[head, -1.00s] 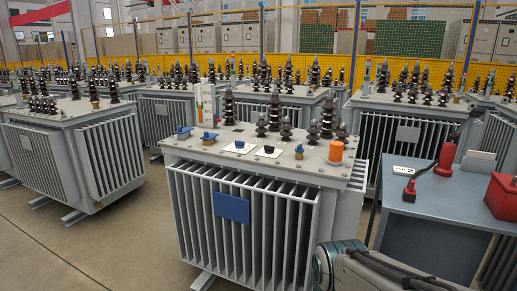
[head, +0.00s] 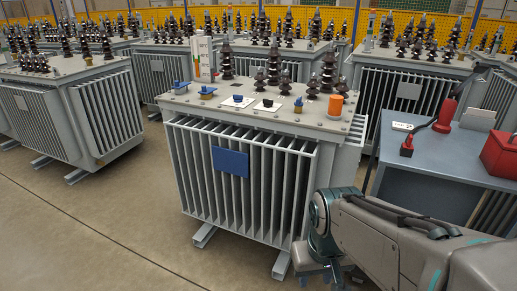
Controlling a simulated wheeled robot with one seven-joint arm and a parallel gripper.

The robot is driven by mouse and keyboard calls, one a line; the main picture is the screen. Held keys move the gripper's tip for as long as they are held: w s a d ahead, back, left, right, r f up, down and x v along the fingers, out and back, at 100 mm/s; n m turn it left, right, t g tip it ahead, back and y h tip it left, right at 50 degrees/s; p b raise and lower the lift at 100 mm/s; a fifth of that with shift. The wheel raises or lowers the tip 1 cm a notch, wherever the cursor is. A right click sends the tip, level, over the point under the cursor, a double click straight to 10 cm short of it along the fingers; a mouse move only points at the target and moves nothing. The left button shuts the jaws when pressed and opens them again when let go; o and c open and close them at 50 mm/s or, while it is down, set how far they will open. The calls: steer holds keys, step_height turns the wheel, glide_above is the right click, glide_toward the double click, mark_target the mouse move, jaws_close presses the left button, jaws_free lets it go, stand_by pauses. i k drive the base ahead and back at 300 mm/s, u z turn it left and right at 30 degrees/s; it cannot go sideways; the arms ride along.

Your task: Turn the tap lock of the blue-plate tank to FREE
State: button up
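The blue-plate tank (head: 185,150) is a grey finned transformer in the middle of the head view, with a blue plate (head: 230,161) on its front. My arm shows at the lower right, in front of the tank's right side. My gripper does not show.
Blue-topped fittings (head: 207,92), an orange cap (head: 336,104) and dark ribbed insulators (head: 330,68) stand on the lid. A blue-grey table (head: 440,155) with red items is at the right. Another transformer (head: 75,70) stands at the left, with open floor (head: 90,230) in front.

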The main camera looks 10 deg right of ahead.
mark_target(267, 102)
steer(key=u, duration=0.85)
steer(key=i, duration=1)
steer(key=z, duration=0.1)
